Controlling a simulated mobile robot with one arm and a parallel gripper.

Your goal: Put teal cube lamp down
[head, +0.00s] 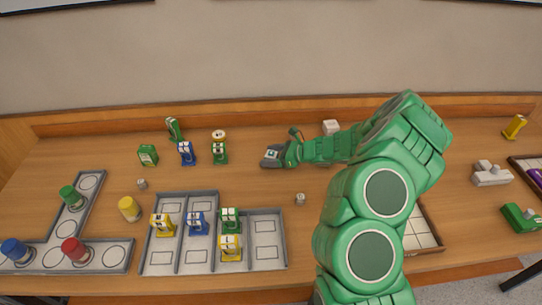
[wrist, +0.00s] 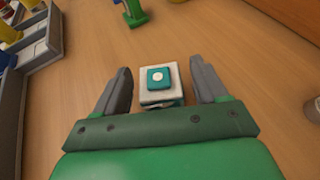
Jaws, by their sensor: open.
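The teal cube lamp (wrist: 158,79) has a pale square body with a teal square and a white dot on top. In the wrist view it stands between the fingers of my gripper (wrist: 160,68), with a gap on each side. My gripper is open and appears not to touch it. In the head view my gripper (head: 268,158) is low over the middle of the table, with the lamp (head: 271,153) small between its fingers. The lamp seems to rest on the wood; its underside is hidden.
A grey divided tray (head: 267,225) with yellow, blue and green pieces lies in front on the left. Green and blue pieces (head: 187,152) stand behind it. A small grey cube (head: 300,198) is nearby. A white block (head: 330,127) stands at the back. My arm hides part of another tray (head: 437,240).

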